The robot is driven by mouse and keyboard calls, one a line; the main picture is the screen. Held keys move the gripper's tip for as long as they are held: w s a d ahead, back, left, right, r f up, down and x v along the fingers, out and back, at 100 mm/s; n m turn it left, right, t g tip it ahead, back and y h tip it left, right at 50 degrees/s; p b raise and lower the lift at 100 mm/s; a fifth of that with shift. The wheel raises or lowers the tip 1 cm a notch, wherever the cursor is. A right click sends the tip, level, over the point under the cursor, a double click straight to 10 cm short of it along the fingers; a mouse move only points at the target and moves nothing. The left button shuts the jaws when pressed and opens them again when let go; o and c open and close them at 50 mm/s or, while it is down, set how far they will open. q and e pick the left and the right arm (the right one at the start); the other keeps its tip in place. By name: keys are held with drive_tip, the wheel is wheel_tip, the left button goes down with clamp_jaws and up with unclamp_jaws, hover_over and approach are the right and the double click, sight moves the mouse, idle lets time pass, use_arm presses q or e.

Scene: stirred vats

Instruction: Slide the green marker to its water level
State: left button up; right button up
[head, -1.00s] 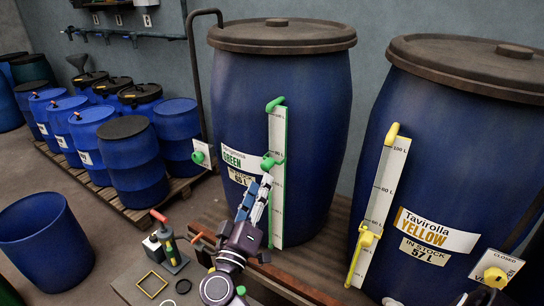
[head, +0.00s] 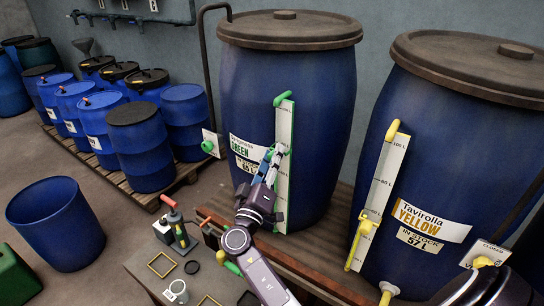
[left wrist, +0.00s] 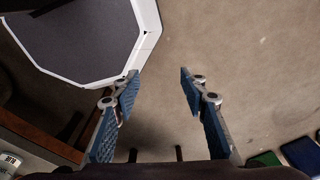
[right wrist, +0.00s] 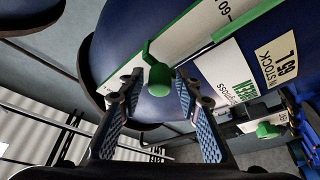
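The green marker (head: 281,149) sits on the white scale strip (head: 284,185) on the front of the blue green-labelled vat (head: 320,130), in the upper half of the strip. Its rounded green knob (right wrist: 159,80) shows in the right wrist view. My right gripper (head: 272,157) is at the marker; in the right wrist view its open fingers (right wrist: 160,88) stand either side of the knob, with a small gap showing on both sides. The vat's label (head: 245,160) says green, with a stock figure that looks like 65 L. My left gripper (left wrist: 158,75) is open and empty above the floor.
The yellow vat (head: 450,150), with its own yellow marker (head: 366,223), stands at right. A green valve handle (head: 209,146) is left of the green vat. A low table (head: 140,262) with small tools lies in front. Blue drums stand behind left.

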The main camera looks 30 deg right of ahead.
sight(283, 178)
clamp_jaws()
use_arm(q)
drive_tip(key=shift+s+a, duration=0.45)
drive_tip(key=shift+s, duration=0.3)
use_arm(e)
drive_tip(key=shift+s+r, duration=0.1)
drive_tip(key=shift+s, duration=0.05)
use_arm(q)
wheel_tip(283, 178, down, 11)
drive_tip(key=b, duration=1.1)
drive_tip(key=shift+w, duration=0.15)
use_arm(e)
wheel_tip(283, 178, down, 7)
use_arm(q)
drive_tip(key=shift+f, duration=0.1)
use_arm(e)
drive_tip(key=shift+c, duration=0.9)
unclamp_jaws()
drive_tip(key=o, duration=0.5)
drive_tip(key=shift+w+f, duration=0.2)
drive_tip(key=shift+f, duration=0.05)
drive_tip(key=shift+c, duration=0.2)
use_arm(q)
drive_tip(key=shift+d, duration=0.1)
